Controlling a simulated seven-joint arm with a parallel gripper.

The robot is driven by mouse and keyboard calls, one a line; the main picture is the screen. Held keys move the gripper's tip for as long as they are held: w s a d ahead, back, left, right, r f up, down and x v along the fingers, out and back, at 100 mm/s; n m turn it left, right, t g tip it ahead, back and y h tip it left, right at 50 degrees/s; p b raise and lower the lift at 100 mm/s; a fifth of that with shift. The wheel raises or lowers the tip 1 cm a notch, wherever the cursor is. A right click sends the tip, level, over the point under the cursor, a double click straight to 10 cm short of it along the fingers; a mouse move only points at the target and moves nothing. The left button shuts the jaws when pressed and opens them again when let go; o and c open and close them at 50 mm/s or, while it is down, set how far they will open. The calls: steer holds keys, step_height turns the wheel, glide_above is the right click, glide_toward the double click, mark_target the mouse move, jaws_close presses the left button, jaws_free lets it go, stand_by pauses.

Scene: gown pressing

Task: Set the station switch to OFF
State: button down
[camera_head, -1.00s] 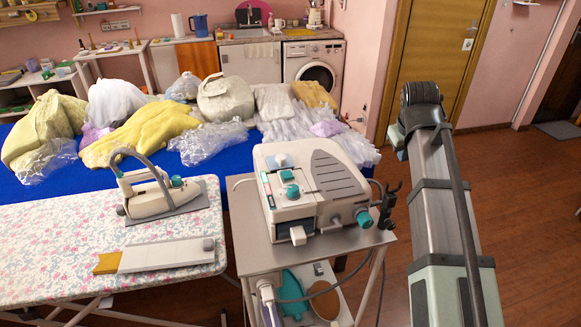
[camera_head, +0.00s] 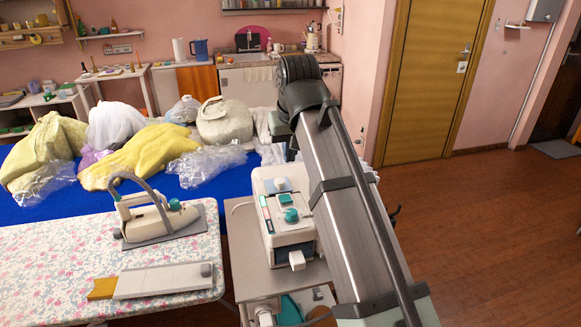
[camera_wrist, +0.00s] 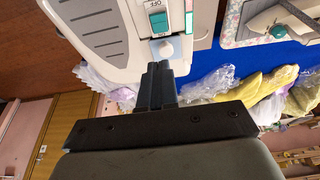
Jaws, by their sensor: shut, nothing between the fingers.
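The white steam station (camera_head: 288,240) stands on a grey cart, partly hidden behind my arm in the head view. On its top is a green rocker switch (camera_head: 285,198), which in the wrist view is a green switch (camera_wrist: 158,20) on a white plate with an OFF label at its far end. A white button (camera_wrist: 163,49) on a blue-grey plate lies between the switch and my fingertips. My gripper (camera_wrist: 157,70) is shut and empty, just short of the button's plate in the wrist view. I cannot tell which way the switch is tilted.
A teal knob (camera_head: 291,214) sits on the station near the switch. An iron (camera_head: 158,214) stands on the flowered ironing board (camera_head: 50,265) to the left. Bagged laundry (camera_head: 140,157) covers the blue table (camera_head: 45,203) behind. The floor at right is clear.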

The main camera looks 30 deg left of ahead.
glide_above(289, 202)
steer(key=w+a, duration=0.1)
step_height(289, 202, down, 9)
steer(key=shift+a+r, duration=0.1)
steer(key=shift+s+d+f, duration=0.2)
steer(key=shift+d+f, duration=0.05)
steer(key=shift+f, duration=0.25)
steer(key=shift+s+d+f, duration=0.2)
steer(key=shift+f, duration=0.3)
steer(key=shift+s+d+f, duration=0.2)
steer(key=shift+f, duration=0.5)
steer(key=shift+s+d+f+t+y, duration=0.3)
steer(key=shift+s+d+f, duration=0.05)
steer(key=shift+f, duration=0.15)
steer(key=shift+s+d+f+t+y, duration=0.25)
steer(key=shift+f+t+y, duration=0.05)
steer(key=shift+t+y, duration=0.2)
steer(key=shift+s+d+f, duration=0.15)
steer(key=shift+f, duration=0.2)
